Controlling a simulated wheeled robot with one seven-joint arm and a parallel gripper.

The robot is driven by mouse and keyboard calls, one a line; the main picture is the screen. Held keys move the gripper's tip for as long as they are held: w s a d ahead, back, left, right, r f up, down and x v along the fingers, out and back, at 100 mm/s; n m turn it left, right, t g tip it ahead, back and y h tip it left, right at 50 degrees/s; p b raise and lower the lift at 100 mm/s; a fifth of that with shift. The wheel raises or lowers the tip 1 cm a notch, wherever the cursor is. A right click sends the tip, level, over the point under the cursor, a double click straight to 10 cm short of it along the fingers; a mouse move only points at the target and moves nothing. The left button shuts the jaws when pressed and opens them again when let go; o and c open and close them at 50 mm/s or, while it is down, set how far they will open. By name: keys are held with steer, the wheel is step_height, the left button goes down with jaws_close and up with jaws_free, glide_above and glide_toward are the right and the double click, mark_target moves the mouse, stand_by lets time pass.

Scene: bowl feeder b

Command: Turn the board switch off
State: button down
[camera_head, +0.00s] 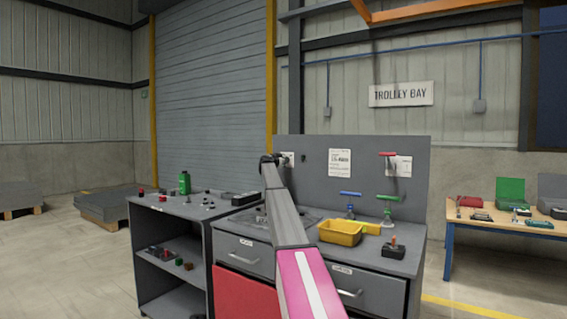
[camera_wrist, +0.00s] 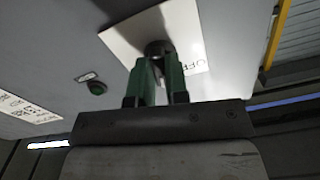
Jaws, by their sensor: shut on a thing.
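The grey board (camera_head: 310,185) stands upright at the back of the workbench. My gripper (camera_head: 276,158) is at the board's left end in the head view. In the wrist view my gripper (camera_wrist: 157,62) has its two green fingers closed around a dark round switch knob (camera_wrist: 155,47). The knob sits on a white plate (camera_wrist: 190,28) with partly hidden lettering.
A yellow bin (camera_head: 340,233) and blue-handled (camera_head: 350,194) and green-handled (camera_head: 387,197) fixtures stand on the bench (camera_head: 385,262). A red-handled lever (camera_head: 388,154) is on the board.

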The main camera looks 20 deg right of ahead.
steer(key=n, duration=1.1)
steer(key=shift+n, duration=0.4)
stand_by(0.3)
steer(key=c, duration=1.1)
jaws_free()
steer(key=shift+s, duration=0.1)
steer(key=v, duration=1)
steer(key=shift+s+a, duration=0.25)
steer(key=shift+a, duration=0.05)
steer(key=shift+a, duration=0.15)
